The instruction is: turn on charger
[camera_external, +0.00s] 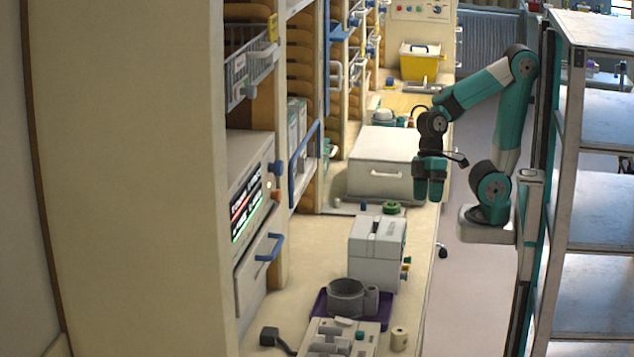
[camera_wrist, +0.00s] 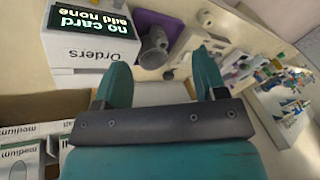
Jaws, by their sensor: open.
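My gripper (camera_external: 430,197) hangs pointing down beside the large white box on the counter, above the counter's right edge. In the wrist view its two teal fingers (camera_wrist: 162,75) are apart with nothing between them. No thing in view is clearly labelled as the charger. A pale device with slots and a teal knob (camera_external: 335,340) sits at the near end of the counter, and it may be the charger. A black plug-like block with a cable (camera_external: 269,336) lies to its left. Whether that device is on cannot be told.
A purple tray (camera_external: 317,307) holds a grey cup (camera_external: 347,297). A grey-white box (camera_external: 377,250) stands behind it. The wrist view shows a lit display (camera_wrist: 90,20) above an "Orders" label. Metal shelves (camera_external: 600,213) stand to the right of my arm.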

